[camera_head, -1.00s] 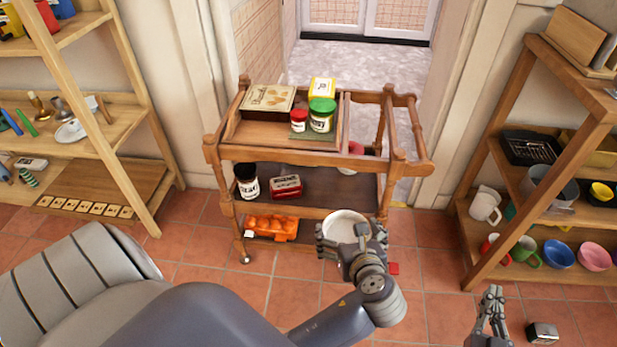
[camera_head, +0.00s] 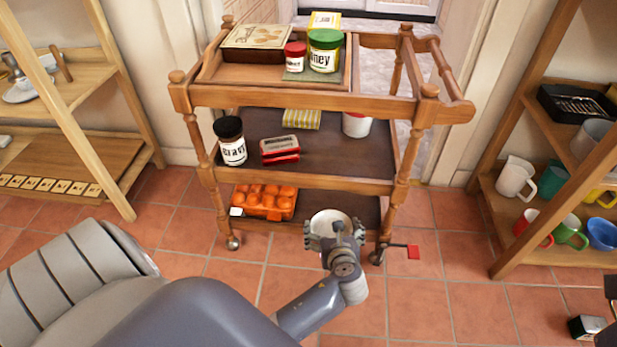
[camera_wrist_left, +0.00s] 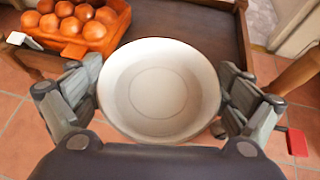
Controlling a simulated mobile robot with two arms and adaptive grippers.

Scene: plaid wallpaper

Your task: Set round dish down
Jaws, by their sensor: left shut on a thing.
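My left gripper (camera_head: 333,238) is shut on a round white dish (camera_head: 330,219), with a finger on each side of it. In the left wrist view the dish (camera_wrist_left: 160,90) looks level and empty. It is at the front of the wooden trolley's bottom shelf (camera_head: 362,208), overlapping its edge in the picture; whether it touches the shelf I cannot tell. Only a dark sliver, apparently my right gripper (camera_head: 611,288), shows at the right edge.
An orange egg carton (camera_head: 265,202) is on the bottom shelf, left of the dish. The middle shelf holds a dark-lidded jar (camera_head: 230,141), a red box (camera_head: 279,149) and a white tub (camera_head: 356,124). Trolley posts flank the shelf. Wooden racks stand left and right.

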